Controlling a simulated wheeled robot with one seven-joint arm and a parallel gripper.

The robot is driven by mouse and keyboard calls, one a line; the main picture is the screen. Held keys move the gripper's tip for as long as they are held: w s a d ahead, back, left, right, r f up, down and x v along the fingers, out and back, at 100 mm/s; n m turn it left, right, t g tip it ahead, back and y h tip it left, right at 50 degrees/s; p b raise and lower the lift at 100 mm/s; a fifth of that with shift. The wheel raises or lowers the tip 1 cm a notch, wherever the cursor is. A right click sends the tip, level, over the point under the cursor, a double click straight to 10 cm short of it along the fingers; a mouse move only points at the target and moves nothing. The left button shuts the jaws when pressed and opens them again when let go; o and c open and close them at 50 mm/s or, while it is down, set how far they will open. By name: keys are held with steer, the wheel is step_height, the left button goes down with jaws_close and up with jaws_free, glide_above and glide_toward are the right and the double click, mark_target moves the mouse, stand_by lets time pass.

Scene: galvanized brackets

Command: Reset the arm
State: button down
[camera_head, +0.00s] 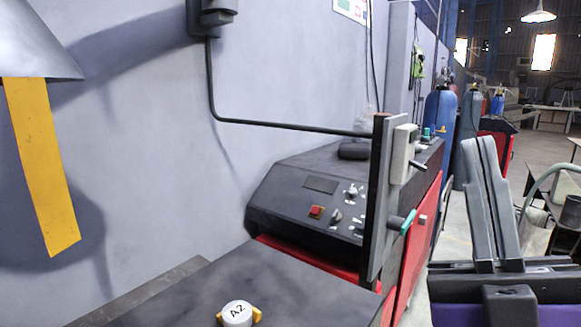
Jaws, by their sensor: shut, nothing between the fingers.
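My gripper (481,143) shows at the lower right of the head view. Its two long grey fingers point up and lie close together, so it is shut, with nothing seen between them. Its dark body with purple sides is at the bottom edge, and the lower part of it is cut off by the frame. The gripper appears apart from the objects around it. The rest of the arm is mostly out of view.
A dark, red-sided machine (290,200) with a control panel stands left of the gripper. A yellow strip (40,165) hangs at left. Blue gas cylinders (438,112) stand behind.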

steer(key=s+d+f+m+g+h, duration=0.25)
steer(key=f+m+h, duration=0.5)
steer(key=f, duration=0.65)
steer(key=s+d+f+m+g+h, duration=0.1)
steer(key=s+f+m+g+h, duration=0.15)
steer(key=f+m+h, duration=0.8)
steer(key=s+f+n+g+y, duration=0.2)
steer(key=s+f+g+y, duration=0.3)
steer(key=s+f, duration=1.5)
steer(key=g, duration=0.4)
steer(key=shift+d+n, duration=0.3)
steer(key=shift+d, duration=0.05)
